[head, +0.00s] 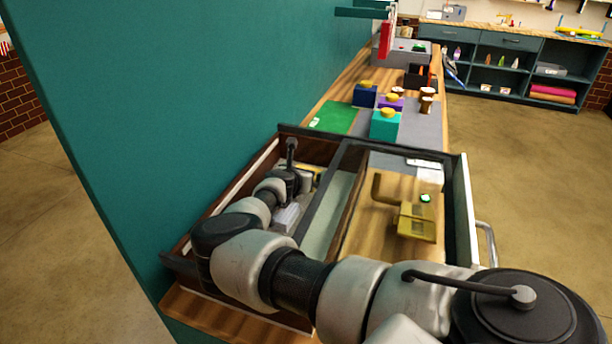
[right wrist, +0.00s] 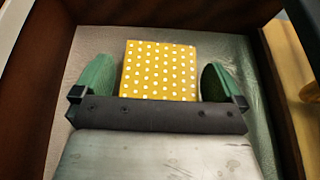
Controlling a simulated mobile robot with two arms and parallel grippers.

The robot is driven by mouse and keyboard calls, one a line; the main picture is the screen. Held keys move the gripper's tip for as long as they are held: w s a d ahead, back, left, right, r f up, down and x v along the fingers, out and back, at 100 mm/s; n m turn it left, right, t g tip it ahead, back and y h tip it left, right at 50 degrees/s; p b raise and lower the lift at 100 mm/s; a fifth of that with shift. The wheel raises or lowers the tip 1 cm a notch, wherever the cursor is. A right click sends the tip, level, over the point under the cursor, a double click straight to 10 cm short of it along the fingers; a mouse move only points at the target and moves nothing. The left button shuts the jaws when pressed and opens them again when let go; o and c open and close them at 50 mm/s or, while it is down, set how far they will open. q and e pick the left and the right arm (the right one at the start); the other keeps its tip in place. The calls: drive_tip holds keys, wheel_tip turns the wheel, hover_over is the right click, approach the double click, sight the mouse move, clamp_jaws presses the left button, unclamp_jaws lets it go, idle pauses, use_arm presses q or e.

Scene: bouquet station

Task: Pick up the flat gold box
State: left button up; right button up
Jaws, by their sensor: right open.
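A flat gold box (right wrist: 160,68) with white dots lies on the pale floor of a compartment in the right wrist view. My right gripper (right wrist: 158,82) is open, with one green fingertip on each side of the box and a narrow gap at each side. The near end of the box is hidden behind the dark gripper bar. In the head view my right arm reaches down into the left part of the tray (head: 282,204), and a bit of yellow (head: 313,170) shows beside the gripper there. My left gripper is not in view.
Dark walls and dividers (head: 335,200) enclose the compartment closely. A gold object with a handle (head: 416,224) lies in the right compartment. Blue, purple and teal boxes (head: 385,124) stand on the counter beyond. A tall teal panel (head: 200,100) rises at left.

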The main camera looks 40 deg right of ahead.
drive_tip(key=shift+f+x, duration=0.2)
drive_tip(key=shift+x, duration=0.95)
drive_tip(key=shift+s+a+r, duration=0.15)
drive_tip(key=shift+a, duration=0.05)
drive_tip(key=shift+c, duration=0.2)
drive_tip(key=shift+s+a+r, duration=0.2)
drive_tip(key=shift+a+r, duration=0.1)
drive_tip(key=shift+r, duration=0.05)
drive_tip(key=shift+c, duration=1.1)
drive_tip(key=shift+s+a+r, duration=0.1)
drive_tip(key=shift+a, duration=0.1)
drive_tip(key=shift+c, duration=2.5)
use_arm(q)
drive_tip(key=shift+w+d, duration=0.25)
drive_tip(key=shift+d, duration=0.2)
use_arm(e)
drive_tip(key=shift+d, duration=0.2)
drive_tip(key=shift+c, duration=0.2)
